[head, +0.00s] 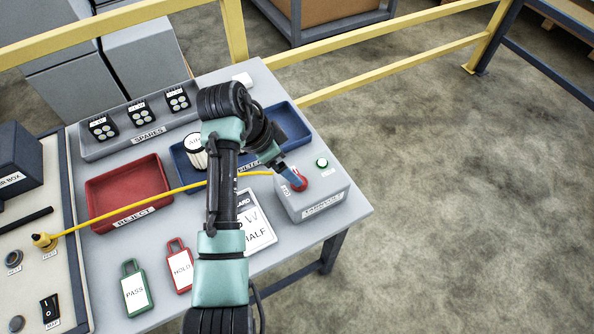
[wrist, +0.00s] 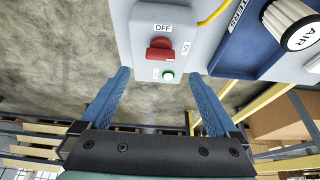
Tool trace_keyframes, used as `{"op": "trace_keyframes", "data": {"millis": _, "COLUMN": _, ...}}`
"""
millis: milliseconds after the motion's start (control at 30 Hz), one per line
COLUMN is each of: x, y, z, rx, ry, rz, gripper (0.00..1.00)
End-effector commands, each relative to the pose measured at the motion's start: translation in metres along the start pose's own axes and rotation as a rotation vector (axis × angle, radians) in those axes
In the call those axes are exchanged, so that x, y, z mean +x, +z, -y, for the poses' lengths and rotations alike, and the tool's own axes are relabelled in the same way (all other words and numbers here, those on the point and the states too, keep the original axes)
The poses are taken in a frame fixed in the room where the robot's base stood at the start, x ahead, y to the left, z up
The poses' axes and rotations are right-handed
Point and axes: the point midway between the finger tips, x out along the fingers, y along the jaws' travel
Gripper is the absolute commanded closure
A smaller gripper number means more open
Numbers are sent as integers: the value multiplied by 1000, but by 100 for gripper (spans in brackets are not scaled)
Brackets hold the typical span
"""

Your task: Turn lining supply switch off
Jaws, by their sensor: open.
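The lining supply switch is a red rotary knob (wrist: 160,48) on a light grey box (head: 323,196) at the right end of the table. The wrist view shows an OFF label on one side of the knob, an ON label at another side, and a lit green lamp (wrist: 168,76). The knob's handle lies nearer the ON label in the wrist view. My gripper (wrist: 158,88) is open, its two blue fingers apart, with the box beyond and between their tips. In the head view the gripper (head: 284,170) is near the knob and partly hides it. Contact cannot be told.
A yellow cable (head: 130,212) runs across the table to the box. A blue tray (head: 290,122), a red reject tray (head: 128,194) and a white air canister (head: 195,150) stand nearby. A yellow railing (head: 380,38) runs behind. Floor right of the table is clear.

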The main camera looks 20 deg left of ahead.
Motion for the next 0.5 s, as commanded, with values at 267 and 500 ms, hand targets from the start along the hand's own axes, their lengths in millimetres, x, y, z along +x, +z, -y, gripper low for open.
{"op": "trace_keyframes", "data": {"millis": 267, "x": 56, "y": 0, "z": -1, "rx": 0, "ry": 2, "rz": 2, "gripper": 4}}
{"op": "trace_keyframes", "data": {"millis": 500, "x": 77, "y": 0, "z": 0, "rx": 0, "ry": -2, "rz": 0, "gripper": 4}}
